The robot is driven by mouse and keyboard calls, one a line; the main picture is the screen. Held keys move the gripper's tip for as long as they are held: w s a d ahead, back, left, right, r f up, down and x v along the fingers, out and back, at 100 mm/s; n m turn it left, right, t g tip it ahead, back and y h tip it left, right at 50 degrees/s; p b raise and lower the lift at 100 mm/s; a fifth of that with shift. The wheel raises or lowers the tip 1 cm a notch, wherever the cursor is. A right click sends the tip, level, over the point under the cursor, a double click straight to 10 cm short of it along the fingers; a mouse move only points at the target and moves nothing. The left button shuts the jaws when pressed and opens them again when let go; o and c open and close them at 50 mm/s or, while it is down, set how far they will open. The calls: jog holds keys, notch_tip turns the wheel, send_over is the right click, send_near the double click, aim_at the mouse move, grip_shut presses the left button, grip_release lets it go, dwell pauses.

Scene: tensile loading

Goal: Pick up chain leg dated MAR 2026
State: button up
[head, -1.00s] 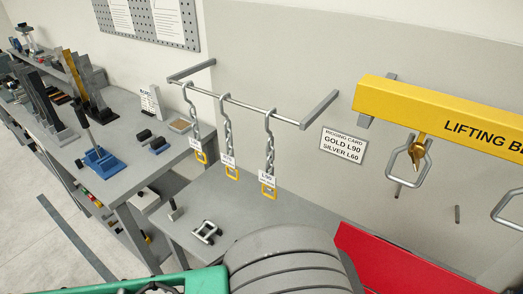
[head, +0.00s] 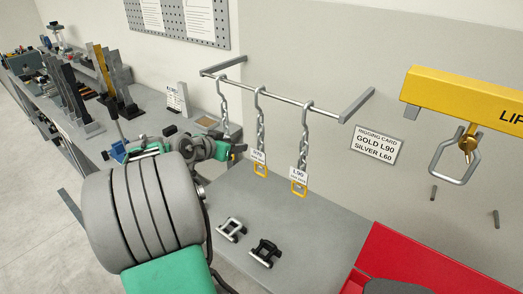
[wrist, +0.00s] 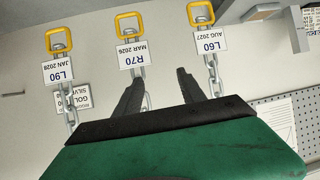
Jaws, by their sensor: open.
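In the wrist view, which looks upside down, the middle tag reads R70 MAR 2026 (wrist: 132,57). It hangs on a silver chain leg with a yellow end link (wrist: 129,22). In the head view this middle chain leg (head: 260,130) hangs from the wall rail. My gripper (wrist: 160,82) is open and empty, its two dark fingers pointing toward the chains. The left finger overlaps the middle chain in the picture; some links show between the fingers. I cannot tell whether they touch. In the head view my arm hides the left chain's lower end.
Chain legs L90 JAN 2028 (wrist: 60,70) and L60 AUG 2027 (wrist: 207,42) hang on either side. The rail (head: 285,98) has projecting end arms. A yellow lifting beam (head: 465,97) is at right.

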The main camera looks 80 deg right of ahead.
aim_at(259, 141)
jog(key=s+d, duration=0.1)
jog(key=s, duration=0.1)
jog(key=s+d+m+g, duration=0.1)
jog(key=s, duration=0.1)
jog(key=s+d+g, duration=0.1)
jog(key=s, duration=0.1)
jog(key=shift+d+m, duration=0.2)
jog(key=shift+m, duration=0.2)
jog(key=p+x, duration=0.3)
jog(key=x, duration=0.4)
jog(key=shift+w+h, duration=0.25)
jog(key=shift+h, duration=0.05)
jog(key=shift+c, duration=0.5)
grip_shut()
jog(key=shift+d+r, duration=0.15)
